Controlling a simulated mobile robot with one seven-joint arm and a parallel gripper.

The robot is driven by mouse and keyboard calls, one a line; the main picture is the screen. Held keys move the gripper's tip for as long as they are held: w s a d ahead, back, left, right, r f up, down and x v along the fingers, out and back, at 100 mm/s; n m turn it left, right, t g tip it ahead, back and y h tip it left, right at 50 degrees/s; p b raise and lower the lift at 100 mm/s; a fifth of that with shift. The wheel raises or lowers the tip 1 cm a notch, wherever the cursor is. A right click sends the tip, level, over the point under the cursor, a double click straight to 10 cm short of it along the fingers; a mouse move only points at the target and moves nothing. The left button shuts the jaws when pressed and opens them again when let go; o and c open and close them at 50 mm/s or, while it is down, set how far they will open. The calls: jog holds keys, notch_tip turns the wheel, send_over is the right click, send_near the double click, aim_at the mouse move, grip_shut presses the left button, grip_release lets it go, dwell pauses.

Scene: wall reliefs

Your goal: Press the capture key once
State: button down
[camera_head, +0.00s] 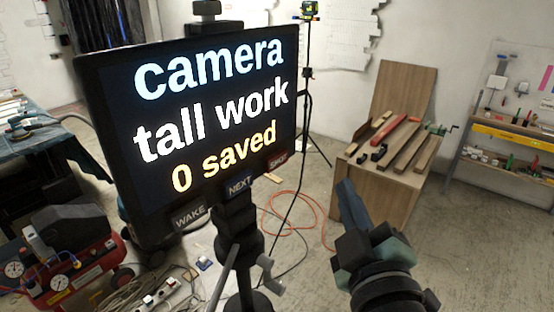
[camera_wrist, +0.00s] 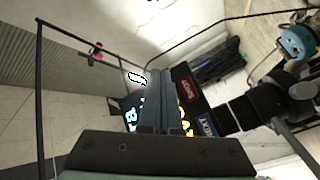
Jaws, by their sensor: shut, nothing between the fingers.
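A dark screen (camera_head: 115,130) on a stand reads "camera", "tall work", "0 saved". Along its lower edge sit three labelled keys: a dark WAKE key (camera_head: 190,216), a blue NEXT key (camera_head: 240,186) and a red SHOT key (camera_head: 278,160) at the right corner. No key is labelled capture. My gripper (camera_head: 345,186) is shut and empty, to the right of the SHOT key and apart from it in the head view. In the wrist view, my shut fingers (camera_wrist: 158,75) cover part of the screen; the SHOT key (camera_wrist: 185,88) and NEXT key (camera_wrist: 206,124) show just right of them.
The screen's dark stand (camera_head: 238,240) rises below the keys. A thin tripod (camera_head: 306,90) stands behind. A wooden bench (camera_head: 390,185) with boards is at the right. A red compressor (camera_head: 70,265) and cables lie at lower left. An orange hose (camera_head: 300,205) lies on the floor.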

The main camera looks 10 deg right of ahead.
aim_at(284, 155)
jog(key=w+a+p, duration=0.1)
jog(key=w+a, duration=0.4)
jog(key=w, duration=0.2)
jog(key=shift+p, duration=0.4)
jog(key=shift+w+a, duration=0.15)
dwell(1.7)
jog(key=shift+w+a, duration=0.25)
jog(key=shift+w, duration=0.05)
jog(key=shift+w+a+r, duration=0.1)
jog(key=shift+w+a, duration=0.15)
jog(key=shift+w, duration=0.15)
dwell(0.7)
dwell(0.3)
jog(key=shift+s+d, duration=0.5)
jog(key=shift+s, duration=0.25)
jog(key=shift+s+d+b, duration=0.2)
jog(key=shift+s+d, duration=0.55)
jog(key=shift+s, duration=0.3)
jog(key=shift+s+d+b, duration=0.2)
jog(key=shift+s+d, duration=0.5)
jog(key=shift+s, duration=0.3)
